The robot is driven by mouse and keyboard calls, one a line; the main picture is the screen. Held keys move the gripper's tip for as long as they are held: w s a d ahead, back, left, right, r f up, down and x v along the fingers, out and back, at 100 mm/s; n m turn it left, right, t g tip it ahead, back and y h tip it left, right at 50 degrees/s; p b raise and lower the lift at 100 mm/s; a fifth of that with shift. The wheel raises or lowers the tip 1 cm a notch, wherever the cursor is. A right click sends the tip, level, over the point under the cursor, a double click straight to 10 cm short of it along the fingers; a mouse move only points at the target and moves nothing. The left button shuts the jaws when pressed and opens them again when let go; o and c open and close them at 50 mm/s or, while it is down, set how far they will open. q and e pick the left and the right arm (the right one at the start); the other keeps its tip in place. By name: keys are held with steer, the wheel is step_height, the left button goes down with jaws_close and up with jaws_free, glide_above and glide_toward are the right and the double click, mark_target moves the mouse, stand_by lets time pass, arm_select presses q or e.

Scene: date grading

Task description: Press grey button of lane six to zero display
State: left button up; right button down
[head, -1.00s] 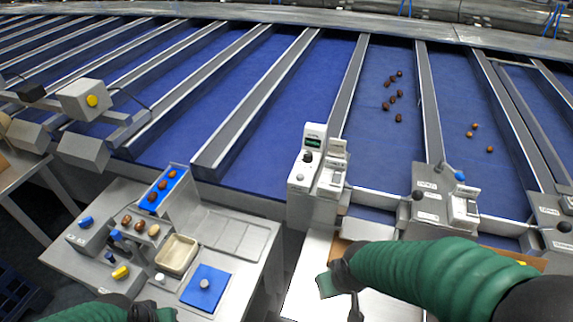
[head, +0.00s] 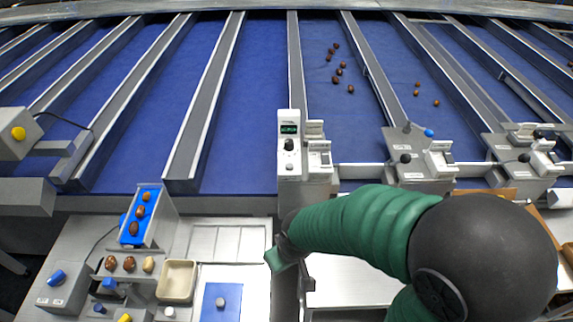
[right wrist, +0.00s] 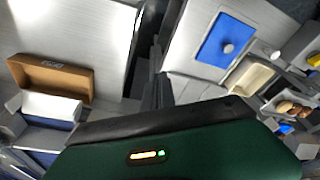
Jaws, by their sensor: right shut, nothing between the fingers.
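A tall grey control post (head: 289,165) stands at the front end of a blue lane in the head view. It carries a small dark display (head: 289,129) with green characters too small to read, and a black knob (head: 289,145) below it. I cannot make out the lane number or which part is the grey button. My right gripper (head: 275,259), at the end of the green-sleeved arm, is shut and empty. It appears below and left of the post, apart from it, over the right edge of the grading bench. My left gripper is out of view.
A grey bench holds a blue tray of dates (head: 139,237), a cream dish (head: 178,282) and a blue pad (head: 221,302). A cardboard box (right wrist: 50,78) shows in the right wrist view. Several dates (head: 340,69) lie on a lane.

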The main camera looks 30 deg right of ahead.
step_height(320, 180, up, 17)
steer(key=n+t+y+p, duration=0.2)
steer(key=n+t+p, duration=0.65)
steer(key=p, duration=1.55)
glide_above(292, 167)
steer(key=shift+f+n+g, duration=0.15)
steer(key=shift+n+g, duration=0.9)
steer(key=shift+n, duration=0.2)
step_height(292, 167, down, 8)
steer(key=b, duration=0.6)
steer(key=shift+d+r+b, duration=0.1)
steer(key=shift+r+b, duration=0.1)
steer(key=shift+b, duration=0.15)
steer(key=shift+w+f+b, duration=0.1)
steer(key=shift+f+b, duration=0.35)
steer(key=shift+f, duration=0.15)
